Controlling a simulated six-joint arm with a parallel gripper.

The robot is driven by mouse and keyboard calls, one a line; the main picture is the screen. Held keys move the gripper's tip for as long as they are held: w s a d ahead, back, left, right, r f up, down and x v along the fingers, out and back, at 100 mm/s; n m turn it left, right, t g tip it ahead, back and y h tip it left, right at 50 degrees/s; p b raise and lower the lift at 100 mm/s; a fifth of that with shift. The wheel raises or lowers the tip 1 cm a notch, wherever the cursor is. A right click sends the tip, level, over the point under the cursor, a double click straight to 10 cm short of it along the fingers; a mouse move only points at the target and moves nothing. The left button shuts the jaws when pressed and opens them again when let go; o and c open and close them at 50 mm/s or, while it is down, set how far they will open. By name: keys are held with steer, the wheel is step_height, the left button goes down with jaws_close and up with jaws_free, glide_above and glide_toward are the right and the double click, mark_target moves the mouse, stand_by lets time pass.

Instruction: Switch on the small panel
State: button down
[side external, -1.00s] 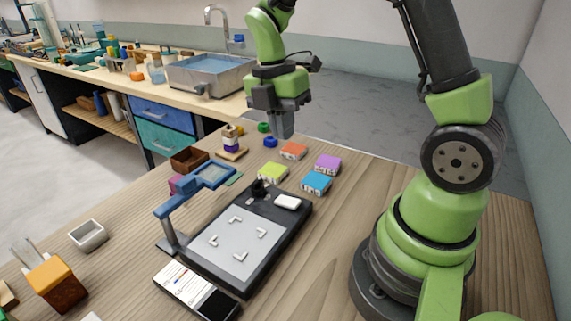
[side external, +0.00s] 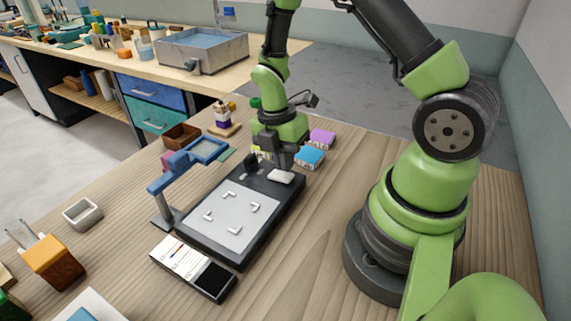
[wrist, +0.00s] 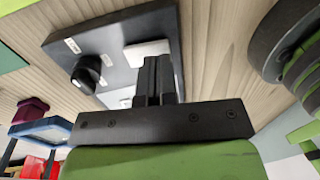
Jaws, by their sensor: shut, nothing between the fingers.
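The small panel is a dark flat box (side external: 215,255) with a pale plate (side external: 232,213) bearing several white corner marks. At its far end are a black knob (side external: 251,160) and a white rectangular button (side external: 280,177). In the wrist view the knob (wrist: 86,74) is at the left and the white button (wrist: 147,52) is just beyond the fingertips. My gripper (side external: 286,163) is shut and empty, pointing down at the panel's far end, close to the button. I cannot tell whether the fingertips touch it. The fingers partly hide the button in the wrist view.
A blue magnifier on a stand (side external: 163,185) rises at the panel's left edge. Blue (side external: 309,157) and purple (side external: 322,137) blocks stand just beyond my gripper. The wood right of the panel is clear.

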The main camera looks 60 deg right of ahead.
steer(key=shift+s+f, duration=0.1)
steer(key=shift+f, duration=0.65)
steer(key=shift+s+f, duration=0.1)
steer(key=shift+f, duration=0.1)
steer(key=shift+w+r, duration=0.2)
steer(key=shift+w, duration=0.65)
